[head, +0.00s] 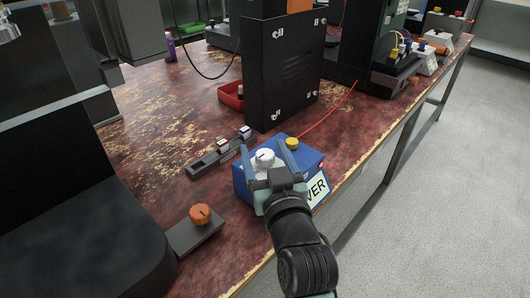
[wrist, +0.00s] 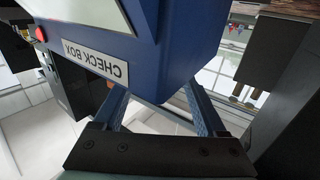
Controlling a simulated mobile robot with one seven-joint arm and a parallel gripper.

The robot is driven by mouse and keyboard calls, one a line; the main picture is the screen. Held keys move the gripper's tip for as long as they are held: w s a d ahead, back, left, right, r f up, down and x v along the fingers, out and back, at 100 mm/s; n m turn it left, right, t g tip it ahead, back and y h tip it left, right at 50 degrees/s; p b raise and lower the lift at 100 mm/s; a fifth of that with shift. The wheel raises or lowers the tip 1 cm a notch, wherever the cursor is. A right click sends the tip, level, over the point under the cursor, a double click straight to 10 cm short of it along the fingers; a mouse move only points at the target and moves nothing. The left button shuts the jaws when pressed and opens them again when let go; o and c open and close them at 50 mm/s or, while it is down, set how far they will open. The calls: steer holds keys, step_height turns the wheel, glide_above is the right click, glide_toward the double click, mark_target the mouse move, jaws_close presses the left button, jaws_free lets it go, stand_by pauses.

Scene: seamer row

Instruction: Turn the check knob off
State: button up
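In the wrist view the blue box (wrist: 185,45) shows close up, with an upside-down "CHECK BOX" label (wrist: 90,66). My gripper (head: 263,150) is open at the box, and in the head view its two fingers appear on either side of the white knob. I cannot tell whether they touch it. In the wrist view the fingers (wrist: 155,97) are apart, and the knob is not visible there. My wrist hides part of the box's front and its sign.
A yellow button (head: 292,143) sits on the box behind the knob. An orange knob on a grey block (head: 200,214) lies front left. A dark strip with small switches (head: 217,155) lies left of the box. A tall black cabinet (head: 285,75) stands behind, with a red cable nearby.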

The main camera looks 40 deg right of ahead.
jaws_close()
steer(key=shift+d+f+n+t+y+b, duration=0.15)
steer(key=shift+n+t+y+b, duration=0.2)
steer(key=shift+y+b, duration=0.3)
steer(key=shift+n+t+y+b, duration=0.35)
steer(key=shift+n+y+b, duration=0.4)
steer(key=shift+y+b, duration=0.3)
steer(key=n+y+b, duration=0.3)
steer(key=y, duration=0.1)
steer(key=shift+t+y+b, duration=0.4)
steer(key=n+y+b, duration=0.1)
steer(key=n+y, duration=0.1)
steer(key=y, duration=0.1)
steer(key=n+g+y+b, duration=0.1)
steer(key=n+y, duration=0.1)
steer(key=y, duration=0.1)
steer(key=shift+n+y, duration=0.3)
steer(key=shift+y, duration=0.1)
steer(key=shift+n+g+y+b, duration=0.8)
steer(key=shift+n+g+y, duration=0.6)
steer(key=shift+y, duration=0.8)
steer(key=shift+n+y, duration=0.4)
steer(key=shift+n, duration=0.1)
